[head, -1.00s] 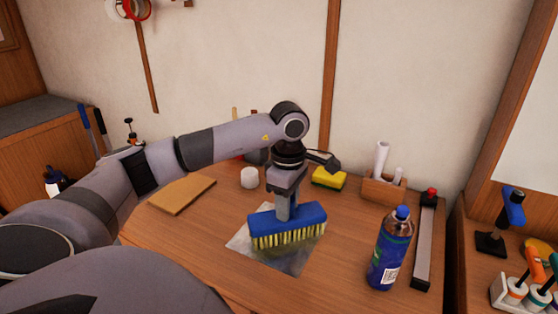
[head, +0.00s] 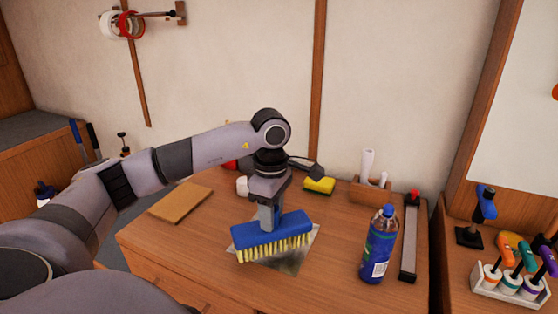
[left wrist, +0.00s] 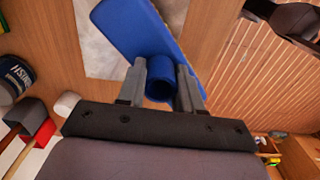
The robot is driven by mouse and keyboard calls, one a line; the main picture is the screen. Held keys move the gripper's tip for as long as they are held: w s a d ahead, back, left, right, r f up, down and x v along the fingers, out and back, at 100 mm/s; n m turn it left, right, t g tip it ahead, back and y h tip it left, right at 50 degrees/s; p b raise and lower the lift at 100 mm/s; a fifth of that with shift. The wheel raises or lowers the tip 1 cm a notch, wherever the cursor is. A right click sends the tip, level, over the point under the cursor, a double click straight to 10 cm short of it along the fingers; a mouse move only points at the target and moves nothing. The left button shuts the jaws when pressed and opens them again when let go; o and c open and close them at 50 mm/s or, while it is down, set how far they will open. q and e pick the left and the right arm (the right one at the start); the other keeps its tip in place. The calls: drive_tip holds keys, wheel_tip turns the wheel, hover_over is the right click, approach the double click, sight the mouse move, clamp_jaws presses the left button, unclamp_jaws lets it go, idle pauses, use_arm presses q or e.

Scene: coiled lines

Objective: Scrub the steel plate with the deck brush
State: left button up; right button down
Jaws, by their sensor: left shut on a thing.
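The deck brush (head: 272,238) has a blue block and pale yellow bristles that point down. My left gripper (head: 268,208) is shut on its blue grip from above. In the left wrist view my fingers (left wrist: 160,85) stand on both sides of the blue round grip (left wrist: 158,92), and the brush block (left wrist: 130,28) reaches up and left. The steel plate (head: 296,258) lies flat on the wooden table, partly hidden under the brush; it also shows in the left wrist view (left wrist: 98,50). The bristles are over the plate; whether they touch it I cannot tell. My right gripper is not in view.
A blue bottle (head: 379,245) stands right of the plate, with a long grey bar-shaped tool (head: 410,240) beyond it. A yellow sponge (head: 319,186) and a wooden holder (head: 371,190) are at the back. A brown board (head: 180,202) lies left.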

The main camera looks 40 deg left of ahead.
use_arm(q)
wheel_tip(320, 180, up, 3)
drive_tip(key=shift+p, duration=0.75)
drive_tip(key=shift+r, duration=0.95)
